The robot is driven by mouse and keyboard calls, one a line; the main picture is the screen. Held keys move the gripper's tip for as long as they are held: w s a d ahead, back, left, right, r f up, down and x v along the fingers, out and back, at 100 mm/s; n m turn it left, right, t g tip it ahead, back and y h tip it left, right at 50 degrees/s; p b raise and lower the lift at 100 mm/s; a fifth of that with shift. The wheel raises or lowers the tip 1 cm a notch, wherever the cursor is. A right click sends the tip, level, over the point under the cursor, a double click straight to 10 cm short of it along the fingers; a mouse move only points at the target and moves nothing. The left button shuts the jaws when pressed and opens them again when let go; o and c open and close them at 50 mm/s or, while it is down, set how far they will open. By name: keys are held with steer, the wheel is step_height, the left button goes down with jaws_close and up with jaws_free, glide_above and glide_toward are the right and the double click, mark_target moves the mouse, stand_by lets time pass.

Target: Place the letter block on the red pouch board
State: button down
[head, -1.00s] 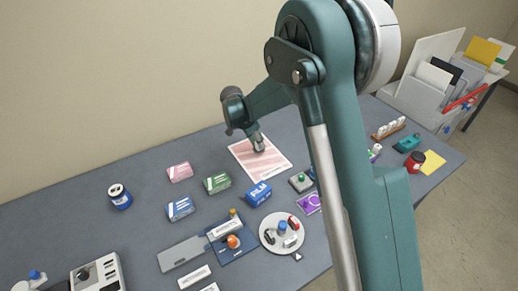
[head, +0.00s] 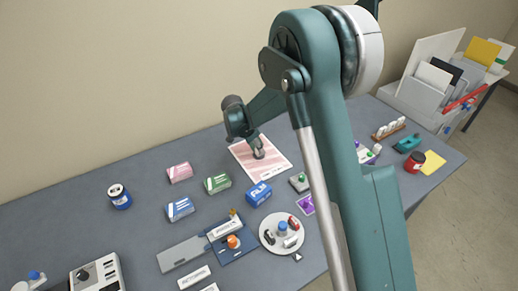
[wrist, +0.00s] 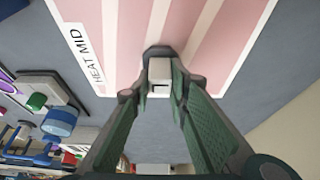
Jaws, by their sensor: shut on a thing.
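The red pouch board (head: 280,168) is a pale sheet with pink-red stripes, lying on the grey table near the wall. It also fills the upper part of the wrist view (wrist: 215,45), with a "HEAT MID" label near its left edge. My gripper (head: 259,152) is over the board in the head view. In the wrist view my gripper (wrist: 160,88) is shut on a small pale grey block (wrist: 160,70), seen from above against the stripes. No letter shows on the block's visible faces. I cannot tell whether the block touches the board.
A blue box (head: 258,194), a green box (head: 217,183) and a pink box (head: 179,172) stand near the board. A round white tray (head: 267,243) with small items is in front. A grey device (head: 299,183) sits to the right. My arm hides part of the table.

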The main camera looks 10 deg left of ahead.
steer(key=shift+f, duration=0.15)
steer(key=c, duration=2.2)
jaws_free()
steer(key=v, duration=1.2)
steer(key=shift+r+p, duration=0.2)
steer(key=shift+p, duration=0.1)
